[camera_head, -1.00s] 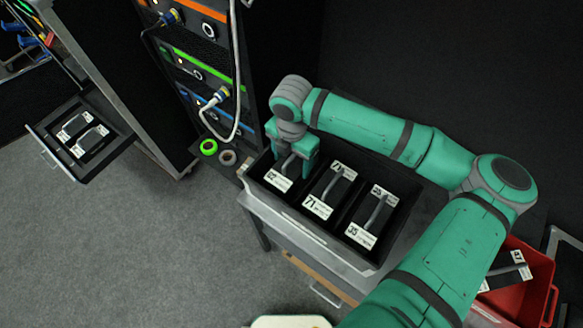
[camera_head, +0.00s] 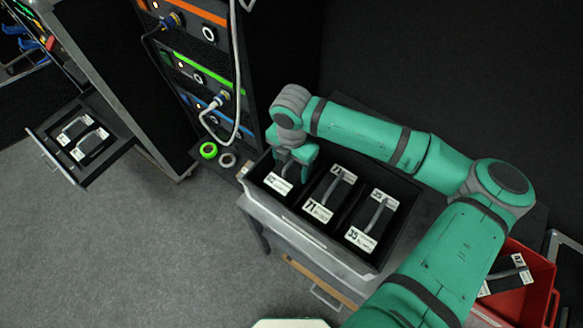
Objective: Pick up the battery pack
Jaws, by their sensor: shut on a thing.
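The battery pack (camera_head: 280,184) is a dark block with a white label and a top handle. It sits in the leftmost slot of a black tray (camera_head: 340,257) with a pale front edge. My gripper (camera_head: 292,170) points down over this pack and is shut on it, at its handle. The fingers hide most of the handle and the rear of the pack. Two similar packs stand in the other slots: a middle one (camera_head: 328,194) labelled 71 and a right one (camera_head: 372,220) labelled 35.
A rack with cabled units (camera_head: 205,60) stands behind left of the tray. A green tape roll (camera_head: 208,150) and a grey roll (camera_head: 227,160) lie beside the tray. An open drawer (camera_head: 52,160) holds two packs at far left. A red crate (camera_head: 540,290) holds another at right.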

